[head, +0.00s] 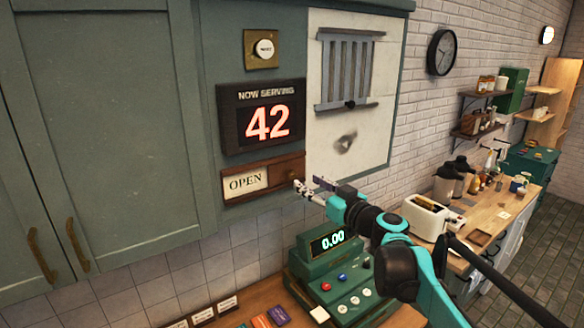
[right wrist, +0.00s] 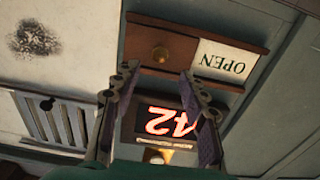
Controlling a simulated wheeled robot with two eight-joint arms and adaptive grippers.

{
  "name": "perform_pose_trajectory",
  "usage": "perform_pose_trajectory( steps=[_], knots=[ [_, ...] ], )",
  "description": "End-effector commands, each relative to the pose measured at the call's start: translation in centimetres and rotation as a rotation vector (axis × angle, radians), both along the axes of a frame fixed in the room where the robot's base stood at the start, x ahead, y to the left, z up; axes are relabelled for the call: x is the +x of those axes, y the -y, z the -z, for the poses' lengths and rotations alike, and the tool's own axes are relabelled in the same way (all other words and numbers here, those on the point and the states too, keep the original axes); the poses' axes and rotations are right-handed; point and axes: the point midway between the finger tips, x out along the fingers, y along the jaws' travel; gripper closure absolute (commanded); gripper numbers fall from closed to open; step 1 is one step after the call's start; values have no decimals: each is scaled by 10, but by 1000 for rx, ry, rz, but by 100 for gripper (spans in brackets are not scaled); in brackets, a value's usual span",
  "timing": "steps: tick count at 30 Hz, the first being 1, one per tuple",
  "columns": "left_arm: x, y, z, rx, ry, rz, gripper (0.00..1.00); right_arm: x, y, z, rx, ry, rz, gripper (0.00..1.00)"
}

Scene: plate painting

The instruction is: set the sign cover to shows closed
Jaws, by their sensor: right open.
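The sign (head: 262,178) is a wooden frame on the green wall panel, with a white OPEN plate (head: 245,181) showing in its left half. In the right wrist view the OPEN plate (right wrist: 224,62) appears upside down beside the cover (right wrist: 142,40). My right gripper (head: 308,186) is open and empty just right of the cover. In the wrist view its fingertips (right wrist: 158,72) stand either side of the knob's line, apparently not touching it. My left gripper is not in view.
The "now serving" display (head: 262,116) reading 42 hangs above the sign, with a button plate (head: 262,49) over it. A slatted panel (head: 346,70) is at the right.

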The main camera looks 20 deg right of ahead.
Motion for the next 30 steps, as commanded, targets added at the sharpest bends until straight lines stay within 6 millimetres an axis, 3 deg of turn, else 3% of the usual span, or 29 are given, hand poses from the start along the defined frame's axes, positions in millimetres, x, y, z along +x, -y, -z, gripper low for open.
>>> perform_pose_trajectory(
  steps=[9, 21, 22, 27, 30],
  knots=[
    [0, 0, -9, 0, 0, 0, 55, 47, -19, 0, 1, -1, -3, 57],
    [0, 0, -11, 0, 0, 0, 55, 58, -22, 1, 0, -2, -2, 57],
    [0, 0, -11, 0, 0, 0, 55, 58, -22, 1, 0, -2, -2, 60],
    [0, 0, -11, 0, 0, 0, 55, 58, -22, 1, 0, -2, -2, 100],
    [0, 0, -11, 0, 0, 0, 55, 58, -22, 1, 0, -2, -1, 100]
  ],
)
